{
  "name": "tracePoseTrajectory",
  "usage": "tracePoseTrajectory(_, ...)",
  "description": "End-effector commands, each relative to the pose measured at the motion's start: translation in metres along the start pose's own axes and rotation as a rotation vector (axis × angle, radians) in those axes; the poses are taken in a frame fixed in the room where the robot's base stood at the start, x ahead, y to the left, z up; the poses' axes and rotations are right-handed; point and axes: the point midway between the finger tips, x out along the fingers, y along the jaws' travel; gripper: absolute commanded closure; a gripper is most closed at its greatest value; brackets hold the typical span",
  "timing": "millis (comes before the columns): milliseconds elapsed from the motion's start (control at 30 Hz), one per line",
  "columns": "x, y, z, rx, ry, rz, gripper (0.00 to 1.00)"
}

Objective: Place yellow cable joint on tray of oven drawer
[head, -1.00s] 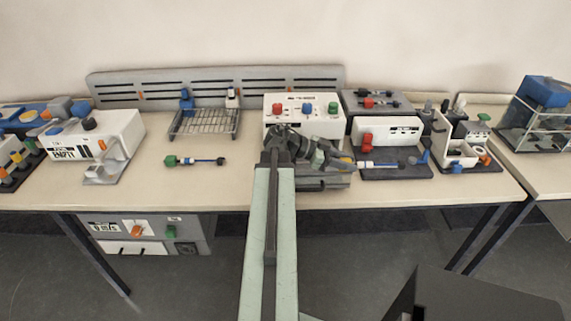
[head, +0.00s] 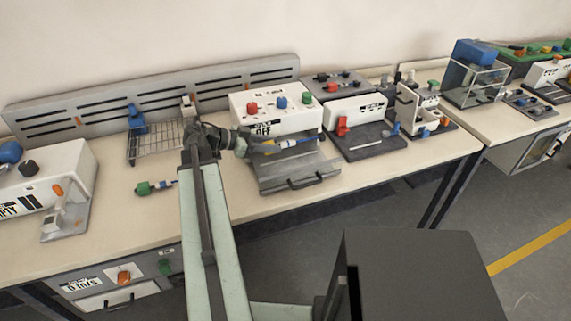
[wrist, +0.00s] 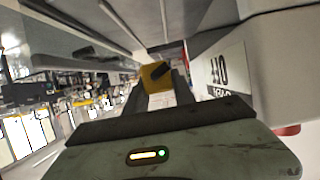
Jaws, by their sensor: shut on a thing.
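The yellow cable joint (head: 268,143) has a yellow end and a white and blue length reaching right. My gripper (head: 252,144) is shut on it, in front of the white oven (head: 270,123) marked OFF. The joint is over the back of the pulled-out grey drawer tray (head: 292,168); I cannot tell its height or whether it touches. In the wrist view the yellow end (wrist: 155,75) stands between my gripper's fingers (wrist: 160,88), with the OFF label beside it.
A wire rack (head: 150,145) stands left of the oven. A green-ended cable joint (head: 147,188) lies on the table, partly behind my arm. A machine with a dark plate (head: 365,150) is close on the right. The drawer handle (head: 315,181) faces the front.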

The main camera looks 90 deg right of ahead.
Motion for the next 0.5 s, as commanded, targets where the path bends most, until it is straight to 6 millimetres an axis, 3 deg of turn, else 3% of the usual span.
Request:
tracePoseTrajectory(200, -0.023, 0.006, -0.024, -0.005, 0.001, -0.011, 1.0)
tracePoseTrajectory(367, -0.02, 0.005, -0.01, -0.006, 0.001, -0.014, 1.0)
tracePoseTrajectory(500, -0.01, 0.005, 0.017, -0.007, 0.001, -0.016, 1.0)
